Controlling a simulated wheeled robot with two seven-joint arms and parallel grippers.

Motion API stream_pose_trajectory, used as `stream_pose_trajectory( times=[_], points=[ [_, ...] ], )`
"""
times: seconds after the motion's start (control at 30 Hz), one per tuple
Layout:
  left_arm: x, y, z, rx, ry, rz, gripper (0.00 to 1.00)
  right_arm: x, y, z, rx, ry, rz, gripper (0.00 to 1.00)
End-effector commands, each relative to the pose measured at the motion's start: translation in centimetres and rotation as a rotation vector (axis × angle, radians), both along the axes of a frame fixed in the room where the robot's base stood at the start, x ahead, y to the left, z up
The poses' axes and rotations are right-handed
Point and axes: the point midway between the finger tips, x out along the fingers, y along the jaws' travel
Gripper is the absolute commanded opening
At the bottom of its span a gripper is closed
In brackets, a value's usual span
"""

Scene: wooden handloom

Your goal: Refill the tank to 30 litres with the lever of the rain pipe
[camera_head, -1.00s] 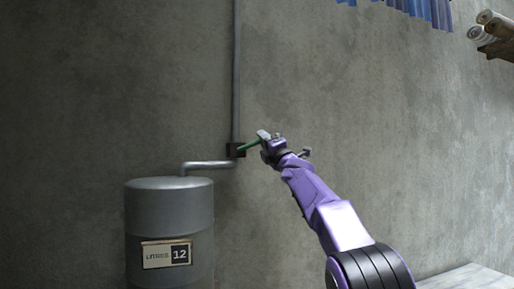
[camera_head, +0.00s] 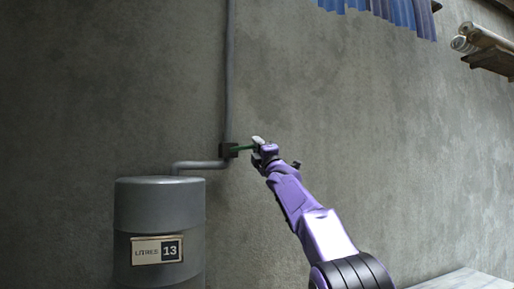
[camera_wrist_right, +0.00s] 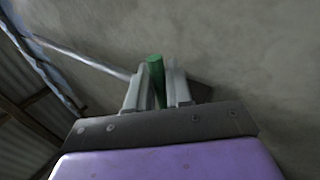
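The grey tank (camera_head: 160,212) stands at the lower left in the head view; its plate (camera_head: 157,250) reads LITRES 13. The rain pipe (camera_head: 229,70) comes down the wall to a dark valve (camera_head: 228,151), and a bent spout runs from there to the tank top. The green lever (camera_head: 242,148) sticks out to the right of the valve, slightly raised. My right gripper (camera_head: 259,146) is at its outer end. In the right wrist view the green lever (camera_wrist_right: 156,72) sits between the two grey fingers, which close on it. My left gripper is not in view.
Blue corrugated sheets (camera_head: 385,12) hang at the top right, beside a wooden shelf (camera_head: 490,62) with rolls (camera_head: 484,38). A pale surface (camera_head: 462,279) lies at the lower right. The wall around the lever is clear.

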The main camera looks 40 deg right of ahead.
Motion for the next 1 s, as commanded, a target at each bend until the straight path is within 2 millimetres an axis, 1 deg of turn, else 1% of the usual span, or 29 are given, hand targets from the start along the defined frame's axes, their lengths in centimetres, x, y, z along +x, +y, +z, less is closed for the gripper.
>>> stream_pose_trajectory(
  times=[0.03, 0.07, 0.3, 0.37, 0.43, 0.57, 0.6, 0.7, 0.8, 0.9, 1.0],
  points=[
    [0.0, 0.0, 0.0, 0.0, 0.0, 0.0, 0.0, 0.1, -0.1, -0.2, 0.003, 0.002, 0.001, 0.33],
    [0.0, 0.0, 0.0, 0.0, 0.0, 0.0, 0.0, 0.1, -0.1, -0.2, 0.003, 0.002, 0.001, 0.35],
    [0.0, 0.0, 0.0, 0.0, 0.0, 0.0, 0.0, 0.0, 0.0, -0.1, 0.0, 0.001, 0.0, 0.35],
    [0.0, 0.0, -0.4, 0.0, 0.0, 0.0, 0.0, -0.1, 0.0, -0.4, 0.0, 0.001, 0.0, 0.35],
    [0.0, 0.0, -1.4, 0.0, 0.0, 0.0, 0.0, -0.6, 0.2, -1.0, 0.0, 0.0, 0.001, 0.35],
    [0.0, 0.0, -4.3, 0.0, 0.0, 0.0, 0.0, -2.6, 0.9, -2.9, 0.0, 0.0, 0.0, 0.35],
    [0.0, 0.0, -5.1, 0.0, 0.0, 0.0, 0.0, -3.3, 1.2, -3.4, 0.0, 0.0, 0.0, 0.35],
    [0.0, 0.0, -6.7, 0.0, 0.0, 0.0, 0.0, -5.2, 1.8, -4.5, 0.0, 0.0, 0.0, 0.35],
    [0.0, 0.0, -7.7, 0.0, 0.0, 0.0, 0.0, -6.8, 2.3, -5.5, 0.002, 0.002, 0.0, 0.35],
    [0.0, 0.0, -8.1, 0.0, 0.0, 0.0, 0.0, -7.8, 2.6, -5.9, 0.001, 0.002, 0.0, 0.35],
    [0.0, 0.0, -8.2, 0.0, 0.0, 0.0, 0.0, -8.2, 2.7, -6.1, 0.001, 0.003, 0.0, 0.35]
  ],
)
